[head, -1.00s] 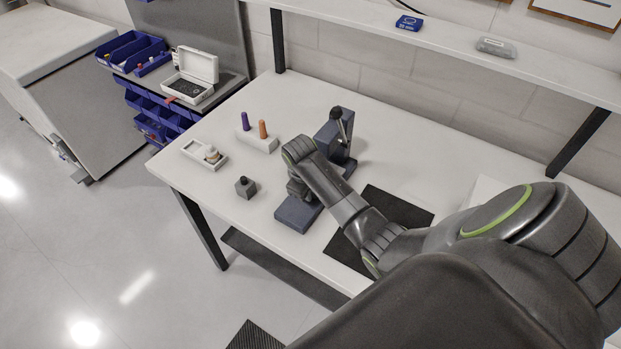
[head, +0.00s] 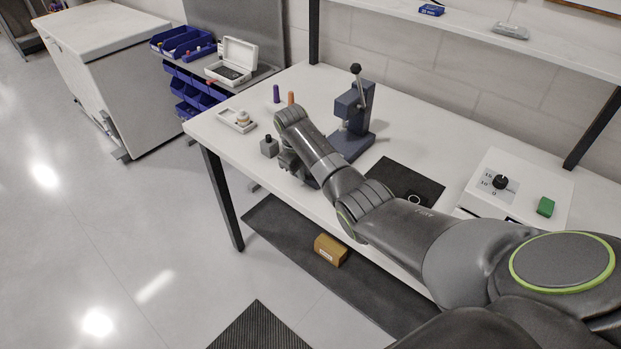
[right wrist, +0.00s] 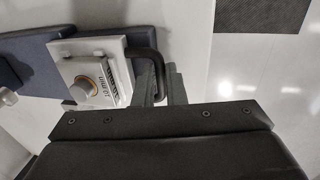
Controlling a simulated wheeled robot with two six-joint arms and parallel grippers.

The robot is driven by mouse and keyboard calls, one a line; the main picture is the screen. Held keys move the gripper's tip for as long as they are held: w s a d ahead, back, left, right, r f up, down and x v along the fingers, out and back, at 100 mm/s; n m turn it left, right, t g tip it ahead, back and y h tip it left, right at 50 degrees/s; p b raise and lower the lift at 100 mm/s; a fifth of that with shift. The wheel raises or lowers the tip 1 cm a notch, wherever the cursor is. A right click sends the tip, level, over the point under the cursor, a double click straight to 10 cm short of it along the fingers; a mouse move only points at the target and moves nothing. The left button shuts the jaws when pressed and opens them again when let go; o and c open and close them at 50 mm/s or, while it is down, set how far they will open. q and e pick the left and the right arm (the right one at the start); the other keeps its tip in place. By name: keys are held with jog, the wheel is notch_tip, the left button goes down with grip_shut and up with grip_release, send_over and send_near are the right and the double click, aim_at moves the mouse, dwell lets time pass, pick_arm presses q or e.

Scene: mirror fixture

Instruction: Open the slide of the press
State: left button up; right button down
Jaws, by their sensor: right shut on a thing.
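The blue-grey press (head: 366,100) stands upright on the table, with a black-knobbed lever at its top. In the right wrist view its blue base (right wrist: 28,58) carries the white slide (right wrist: 85,62), which holds a round metal and amber piece. The slide's black bar handle (right wrist: 159,58) sticks out at its outer end. My right gripper (head: 300,172) is at the front side of the press, near the table's front edge. In the right wrist view its fingers (right wrist: 164,88) are shut on the handle. My arm hides the slide in the head view. My left gripper is out of view.
A black mat (head: 425,183) and a white dial box (head: 535,182) lie to the right. A shelf runs above the back.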

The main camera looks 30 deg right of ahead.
jog(key=shift+d, duration=0.15)
jog(key=c, duration=1.5)
grip_release()
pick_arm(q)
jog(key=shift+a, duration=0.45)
pick_arm(e)
jog(key=shift+r, duration=0.5)
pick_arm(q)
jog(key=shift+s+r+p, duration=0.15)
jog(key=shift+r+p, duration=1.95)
pick_arm(e)
jog(key=s+a+r, duration=0.1)
jog(key=a+r, duration=0.2)
jog(key=r, duration=1.3)
jog(key=shift+a, duration=0.15)
jog(key=shift+s, duration=0.1)
